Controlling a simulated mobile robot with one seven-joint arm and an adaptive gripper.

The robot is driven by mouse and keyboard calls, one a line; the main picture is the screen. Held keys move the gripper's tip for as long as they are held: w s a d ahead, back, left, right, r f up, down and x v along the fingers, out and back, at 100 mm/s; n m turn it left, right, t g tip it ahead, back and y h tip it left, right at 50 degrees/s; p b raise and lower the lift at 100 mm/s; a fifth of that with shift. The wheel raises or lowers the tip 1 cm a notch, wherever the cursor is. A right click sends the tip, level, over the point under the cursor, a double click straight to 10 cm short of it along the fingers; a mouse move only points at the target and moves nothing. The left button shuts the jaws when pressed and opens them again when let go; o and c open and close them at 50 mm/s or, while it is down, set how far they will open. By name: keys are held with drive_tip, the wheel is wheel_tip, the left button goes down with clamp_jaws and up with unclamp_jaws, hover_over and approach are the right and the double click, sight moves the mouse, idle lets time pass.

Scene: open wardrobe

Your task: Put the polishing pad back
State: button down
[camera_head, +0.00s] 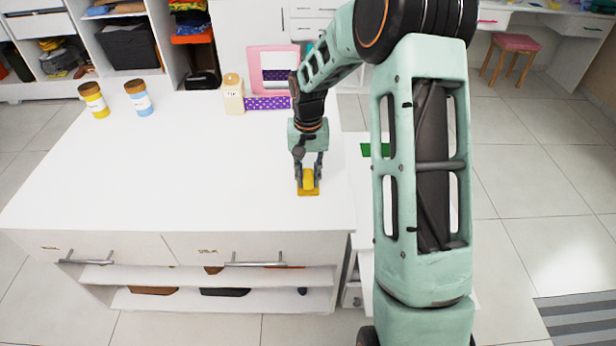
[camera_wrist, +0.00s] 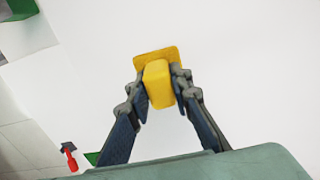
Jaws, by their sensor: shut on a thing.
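The polishing pad (camera_head: 308,184) is a yellow block on a flat orange-yellow base, near the right front edge of the white island top (camera_head: 180,170). My gripper (camera_head: 308,176) reaches down from above and is shut on the pad's yellow block. In the wrist view the two fingers close on both sides of the pad (camera_wrist: 157,80), with its base showing beyond the fingertips. I cannot tell whether the base touches the white surface or is slightly above it.
A purple dotted box (camera_head: 267,103), a cream bottle (camera_head: 232,94), a pink-framed mirror (camera_head: 273,66) and two jars, yellow-labelled (camera_head: 94,100) and blue-labelled (camera_head: 139,98), stand along the back. A green item (camera_head: 374,150) lies right of the island. The middle of the top is clear.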

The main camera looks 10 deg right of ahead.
sight(308, 173)
drive_tip(key=c, duration=1.7)
unclamp_jaws()
drive_tip(key=shift+c, duration=0.2)
wheel_tip(308, 173, up, 12)
drive_tip(key=p, duration=0.1)
drive_tip(key=shift+r, duration=0.15)
